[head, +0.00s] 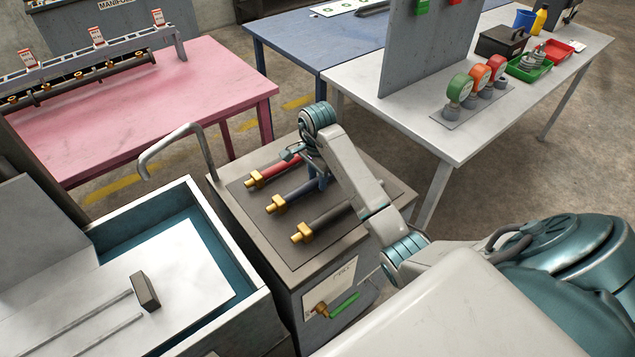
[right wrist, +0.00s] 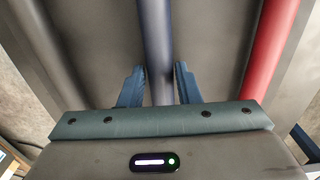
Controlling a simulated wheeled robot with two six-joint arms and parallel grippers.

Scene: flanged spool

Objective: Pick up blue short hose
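The blue short hose (head: 297,194) lies on the dark top of the grey cabinet, between a red hose (head: 270,171) and a black hose (head: 333,216). Each hose has a brass fitting at its near-left end. My right gripper (head: 318,178) is over the blue hose, its wrist hiding the far part. In the right wrist view the blue hose (right wrist: 155,40) runs between the two blue fingers (right wrist: 158,82). The fingers are open, one on each side, with a small gap to the hose. My left gripper is not in view.
A pink table (head: 190,85) is behind at left. A white table (head: 420,130) with gauges (head: 460,88) and trays stands at right.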

